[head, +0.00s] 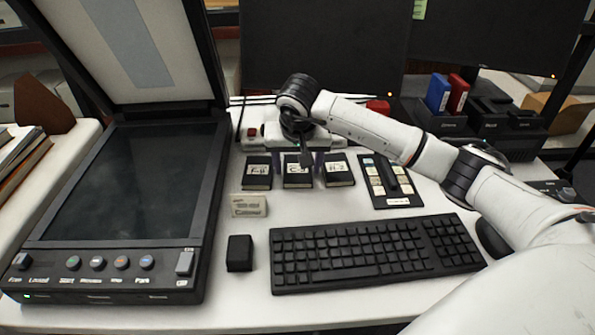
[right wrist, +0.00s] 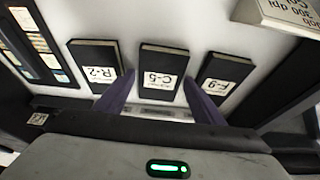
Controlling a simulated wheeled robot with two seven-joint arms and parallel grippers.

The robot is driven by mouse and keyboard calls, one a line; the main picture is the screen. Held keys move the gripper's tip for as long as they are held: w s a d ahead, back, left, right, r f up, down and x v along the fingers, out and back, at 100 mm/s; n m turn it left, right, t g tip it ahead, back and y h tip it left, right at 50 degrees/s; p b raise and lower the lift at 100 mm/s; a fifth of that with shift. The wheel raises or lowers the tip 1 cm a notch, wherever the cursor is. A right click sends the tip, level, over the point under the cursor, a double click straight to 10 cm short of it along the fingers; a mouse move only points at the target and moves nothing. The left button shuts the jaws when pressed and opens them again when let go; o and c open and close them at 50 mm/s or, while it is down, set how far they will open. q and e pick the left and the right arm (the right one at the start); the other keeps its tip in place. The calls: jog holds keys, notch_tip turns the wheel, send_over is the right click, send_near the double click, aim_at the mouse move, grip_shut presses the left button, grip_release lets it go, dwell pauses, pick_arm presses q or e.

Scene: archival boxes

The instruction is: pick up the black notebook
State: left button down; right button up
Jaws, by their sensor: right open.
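Three small black notebooks with white labels lie in a row on the white desk. In the right wrist view their labels read R-2 (right wrist: 95,56), C-5 (right wrist: 163,62) and F-9 (right wrist: 218,68). In the head view they are the left notebook (head: 257,183), the middle notebook (head: 298,183) and the right notebook (head: 338,181). My right gripper (head: 304,160) is over the middle one, pointing down. In the right wrist view its two purple fingers (right wrist: 159,78) are open, one on each side of the C-5 notebook. Contact cannot be told. My left gripper is out of view.
A scanner with raised lid (head: 125,180) fills the left. A small sign (head: 249,205), a black block (head: 239,253) and a keyboard (head: 375,252) lie in front of the notebooks. A black control panel (head: 393,190) is to their right. Monitors (head: 320,50) stand behind.

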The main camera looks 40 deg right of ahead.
jog(key=c, duration=0.8)
